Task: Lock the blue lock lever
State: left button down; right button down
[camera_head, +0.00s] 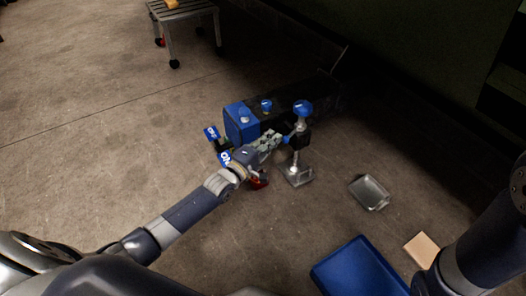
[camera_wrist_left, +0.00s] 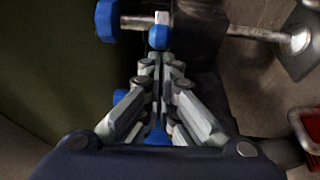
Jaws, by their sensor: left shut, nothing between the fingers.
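A small blue lever end (camera_head: 287,139), seemingly the lock lever, sits low on an upright post stand with a blue knob on top (camera_head: 303,108) and a grey metal base (camera_head: 297,175). My left gripper (camera_head: 278,137) is shut and empty, its fingertips right by the lever end. In the left wrist view the closed fingertips (camera_wrist_left: 158,62) point at a round blue end (camera_wrist_left: 159,37) just beyond them; whether they touch I cannot tell. The stand's post lies across the top of that view. My right gripper is out of view; only its arm shows.
A blue box (camera_head: 240,122) and a dark bench unit stand behind the gripper. A red object (camera_head: 258,181) lies below my left wrist. A metal tray (camera_head: 370,191), a blue bin (camera_head: 318,277) and a tan board (camera_head: 422,249) lie nearer.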

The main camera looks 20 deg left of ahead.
pick_arm(q)
jog(key=shift+w+d, duration=0.15)
jog(key=shift+w, duration=0.3)
